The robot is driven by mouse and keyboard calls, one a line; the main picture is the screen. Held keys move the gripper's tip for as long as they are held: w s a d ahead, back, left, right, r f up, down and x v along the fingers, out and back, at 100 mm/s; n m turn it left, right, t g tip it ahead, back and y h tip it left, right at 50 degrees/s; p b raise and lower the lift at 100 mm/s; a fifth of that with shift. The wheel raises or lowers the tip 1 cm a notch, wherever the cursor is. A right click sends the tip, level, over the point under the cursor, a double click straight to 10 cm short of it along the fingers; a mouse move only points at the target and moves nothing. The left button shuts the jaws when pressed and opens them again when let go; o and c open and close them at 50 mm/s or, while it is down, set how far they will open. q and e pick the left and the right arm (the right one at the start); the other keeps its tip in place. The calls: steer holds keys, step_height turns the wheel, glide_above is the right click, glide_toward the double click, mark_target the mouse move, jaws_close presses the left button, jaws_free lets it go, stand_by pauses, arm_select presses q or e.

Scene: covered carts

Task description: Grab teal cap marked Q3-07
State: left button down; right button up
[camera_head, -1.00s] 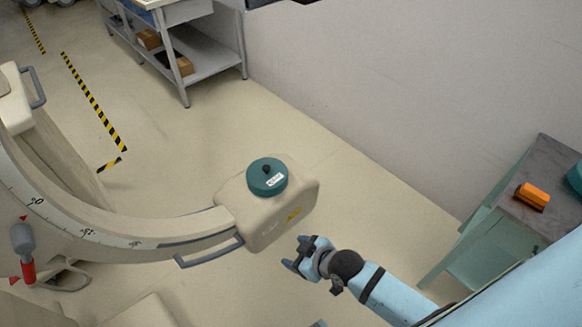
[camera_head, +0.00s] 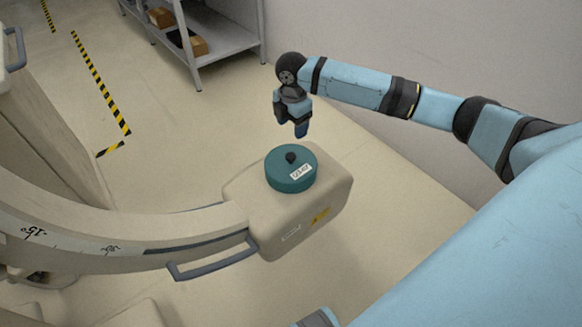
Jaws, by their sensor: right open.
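The teal cap (camera_head: 289,176) is a round lid with a black knob on top and a white label on its side; the label's print is too small to read for sure. It sits on the beige box-shaped end (camera_head: 252,222) of a curved arm. My right gripper (camera_head: 301,133) is open and empty, pointing down just behind and above the cap, apart from it. A piece of my left arm may show at the bottom edge, but no left gripper is visible.
A grey handle bar (camera_head: 215,261) sticks out at the front of the curved arm. A metal shelf rack (camera_head: 222,42) with boxes stands at the back, against a pale wall (camera_head: 420,50). Floor to the right of the beige end is clear.

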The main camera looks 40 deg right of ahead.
mark_target(291, 156)
steer(key=f+b, duration=0.1)
steer(key=f, duration=0.3)
steer(key=f+b, duration=0.1)
steer(key=f, duration=0.4)
steer(key=f+b, duration=0.1)
steer(key=f, duration=0.3)
steer(key=shift+w+f, duration=0.15)
steer(key=shift+w, duration=0.1)
steer(key=c, duration=1)
